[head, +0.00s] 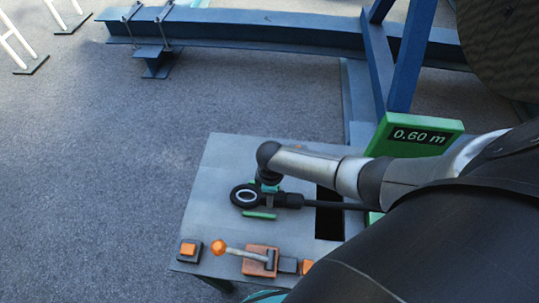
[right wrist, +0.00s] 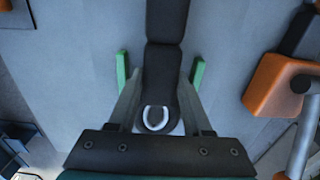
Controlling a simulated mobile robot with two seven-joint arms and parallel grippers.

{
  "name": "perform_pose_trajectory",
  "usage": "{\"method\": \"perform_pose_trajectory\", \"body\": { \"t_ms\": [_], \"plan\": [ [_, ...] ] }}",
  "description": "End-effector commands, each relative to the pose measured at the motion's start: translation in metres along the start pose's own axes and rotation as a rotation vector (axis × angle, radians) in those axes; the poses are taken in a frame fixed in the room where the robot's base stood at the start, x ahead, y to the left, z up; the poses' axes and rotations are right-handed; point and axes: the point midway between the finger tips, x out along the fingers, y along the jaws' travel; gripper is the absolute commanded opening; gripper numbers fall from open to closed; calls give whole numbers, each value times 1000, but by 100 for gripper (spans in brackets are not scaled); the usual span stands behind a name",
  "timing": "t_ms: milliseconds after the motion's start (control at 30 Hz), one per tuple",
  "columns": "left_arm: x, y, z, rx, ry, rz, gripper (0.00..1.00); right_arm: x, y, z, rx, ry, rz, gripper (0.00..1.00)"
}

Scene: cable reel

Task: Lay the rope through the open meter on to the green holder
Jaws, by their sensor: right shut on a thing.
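My right gripper (head: 268,192) is shut on the rope's black end fitting (head: 288,200), close over the grey table. The fitting carries a ring (head: 247,196) at its left. The black rope (head: 335,205) runs right from it across a dark opening and goes behind my right arm. The green holder (head: 260,215) shows as a bar just in front of the fitting. In the right wrist view its green bars (right wrist: 121,72) stand on both sides of the fitting (right wrist: 163,70). Whether the fitting touches the holder is unclear. The green meter (head: 413,136) reads 0.60 m; its lower part is mostly hidden by my arm. My left gripper is not in view.
The grey table (head: 225,160) has a dark rectangular opening (head: 328,222). An orange button (head: 189,249) and an orange-knobbed lever (head: 262,258) stand along its front. A blue steel frame (head: 270,32) and a large reel (head: 505,40) are behind.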

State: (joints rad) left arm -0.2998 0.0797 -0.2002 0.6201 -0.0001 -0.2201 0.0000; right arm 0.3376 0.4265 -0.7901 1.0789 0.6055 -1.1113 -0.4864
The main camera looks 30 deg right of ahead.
Motion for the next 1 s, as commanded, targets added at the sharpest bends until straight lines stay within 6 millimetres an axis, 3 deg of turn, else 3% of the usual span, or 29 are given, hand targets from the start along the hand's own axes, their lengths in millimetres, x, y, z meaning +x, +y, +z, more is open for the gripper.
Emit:
{"method": "perform_pose_trajectory", "body": {
  "t_ms": [333,367,400,667,1000],
  "plan": [
    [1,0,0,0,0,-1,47,1,0,-1,1,3,2,0],
    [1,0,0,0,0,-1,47,1,0,-1,1,3,2,51],
    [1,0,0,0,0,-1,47,1,0,-1,1,3,2,55],
    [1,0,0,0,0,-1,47,1,0,0,1,2,1,84],
    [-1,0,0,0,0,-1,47,-1,-1,1,0,-1,0,85]
  ]
}}
